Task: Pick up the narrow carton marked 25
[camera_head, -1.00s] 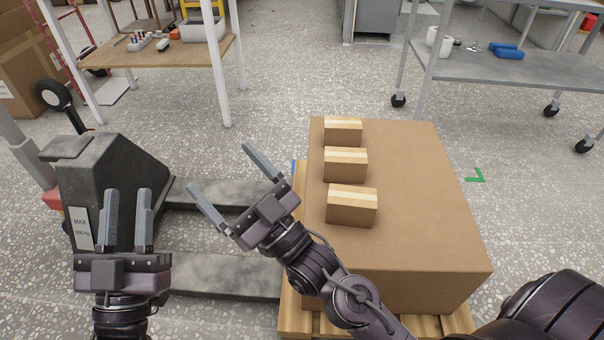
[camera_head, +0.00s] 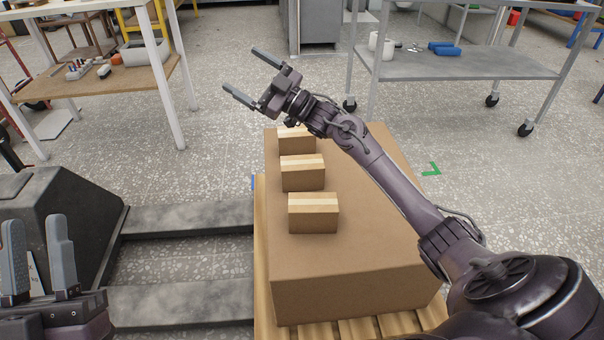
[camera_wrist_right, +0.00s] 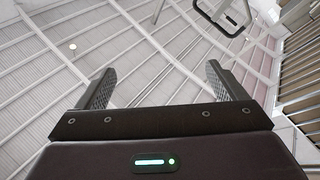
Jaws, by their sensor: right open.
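Three small brown cartons with pale tape sit in a row on a large brown box (camera_head: 375,240). The near carton (camera_head: 313,218), the middle carton (camera_head: 302,178) and the far carton (camera_head: 297,142) show no number I can read, so I cannot tell which is marked 25. My right gripper (camera_head: 242,70) is open and empty, raised beyond the far carton and to its left. Its arm crosses over the large box and partly covers the far carton's top. The right wrist view shows its two fingers apart (camera_wrist_right: 160,85). My left gripper (camera_head: 36,225) is open and empty at the lower left.
The large box stands on a wooden pallet (camera_head: 262,285). A grey pallet jack (camera_head: 75,215) is at left, its forks reaching the pallet. A wooden-topped table (camera_head: 95,85) and a grey wheeled cart (camera_head: 470,65) stand behind. The right wrist view faces the ceiling (camera_wrist_right: 150,40).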

